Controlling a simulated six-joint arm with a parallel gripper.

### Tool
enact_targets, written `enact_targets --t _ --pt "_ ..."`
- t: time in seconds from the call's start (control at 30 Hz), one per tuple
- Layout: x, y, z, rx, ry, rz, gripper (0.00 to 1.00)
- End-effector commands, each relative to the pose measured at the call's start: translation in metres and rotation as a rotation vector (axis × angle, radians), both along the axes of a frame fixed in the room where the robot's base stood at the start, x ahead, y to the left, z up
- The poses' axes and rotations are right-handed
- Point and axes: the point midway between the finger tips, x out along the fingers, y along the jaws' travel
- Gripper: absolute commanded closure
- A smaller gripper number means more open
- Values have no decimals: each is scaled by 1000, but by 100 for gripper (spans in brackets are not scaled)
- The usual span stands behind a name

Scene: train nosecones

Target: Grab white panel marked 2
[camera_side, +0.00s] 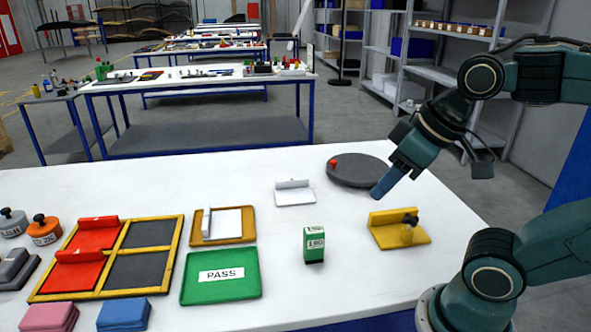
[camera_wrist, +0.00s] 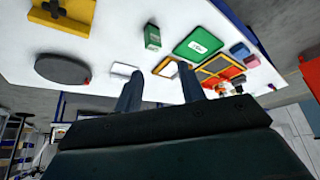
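A white panel (camera_side: 294,194) with a raised bar along its back edge lies on the white table, left of the round grey disc. It also shows in the wrist view (camera_wrist: 122,70). Another white panel (camera_side: 226,222) sits in a yellow-framed tray (camera_side: 247,238) to its left. No mark 2 is legible on either panel. My gripper (camera_side: 385,187) is above the table near the disc's right edge, to the right of both panels and apart from them. In the wrist view its two blue fingers (camera_wrist: 160,85) stand apart with nothing between them.
The grey disc (camera_side: 352,173) with a red knob, a green box (camera_side: 314,245), a yellow block (camera_side: 391,236), a green PASS tray (camera_side: 221,291) and a yellow-framed tray with red panels (camera_side: 140,271) stand on the table (camera_side: 340,295). Bare table lies between the disc and green box.

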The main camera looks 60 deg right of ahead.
Motion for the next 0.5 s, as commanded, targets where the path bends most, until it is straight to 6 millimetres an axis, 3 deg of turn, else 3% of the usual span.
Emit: enact_targets --t 0.27,0.5 --pt "41 -2 22 -12 30 65 60" --pt "96 -11 41 -23 58 153 60"
